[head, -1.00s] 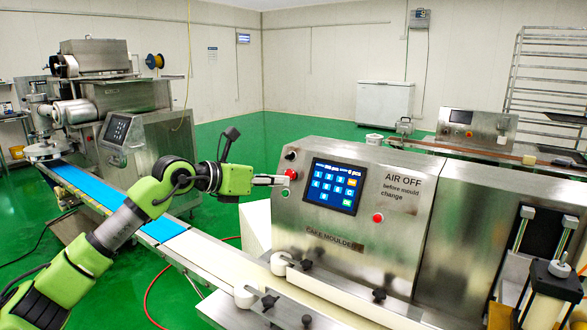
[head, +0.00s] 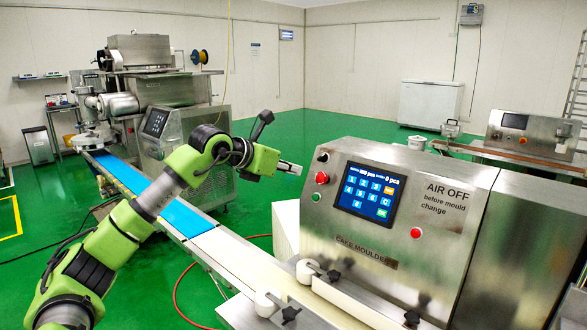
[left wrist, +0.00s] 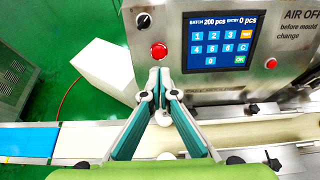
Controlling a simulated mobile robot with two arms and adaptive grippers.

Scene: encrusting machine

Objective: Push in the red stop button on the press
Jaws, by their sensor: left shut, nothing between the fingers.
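The red stop button (head: 321,178) is on the left side of the press's steel front panel (head: 410,270), between a black knob above and a green button below. It also shows in the left wrist view (left wrist: 158,51), just beyond my fingertips. My left gripper (head: 299,169) is shut and empty, a little to the left of the red button with a small gap between them. In the left wrist view, its teal fingers (left wrist: 159,75) meet just below the button in the picture. My right gripper is not in view.
A lit touchscreen (head: 367,192) is right of the button. A second red button or lamp (head: 416,233) is lower right. A conveyor with a blue belt (head: 150,195) runs below my left arm. A white box (left wrist: 100,70) stands left of the press.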

